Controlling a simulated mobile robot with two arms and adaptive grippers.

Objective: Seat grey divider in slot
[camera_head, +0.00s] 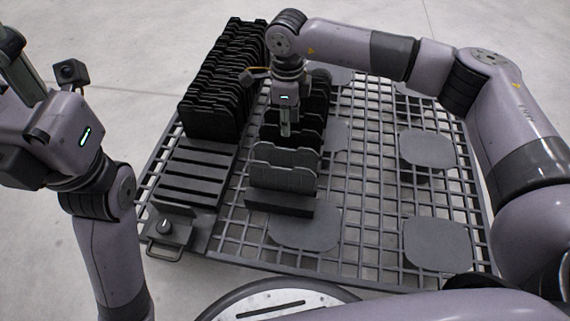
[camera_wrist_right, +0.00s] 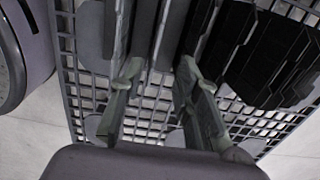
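Two grey dividers stand upright in the near part of the black slotted rack, the front one (camera_head: 284,178) nearest me and another (camera_head: 288,153) just behind it. Darker dividers (camera_head: 308,118) stand behind them. My right gripper (camera_head: 286,131) points down over the rack, above and behind the grey dividers. In the right wrist view its two fingers (camera_wrist_right: 157,78) are well apart, with upright plate edges (camera_wrist_right: 168,35) beyond and between them; I see no contact. My left gripper (camera_head: 18,65) is at the far left, away from the rack, its fingertips cut off by the frame edge.
A long row of black dividers (camera_head: 222,85) stands at the back left. An empty slotted black block (camera_head: 192,178) lies before it. A knob box (camera_head: 168,230) is at the near left corner. Grey flat pads (camera_head: 437,243) lie on the grid table (camera_head: 370,190), whose right side is open.

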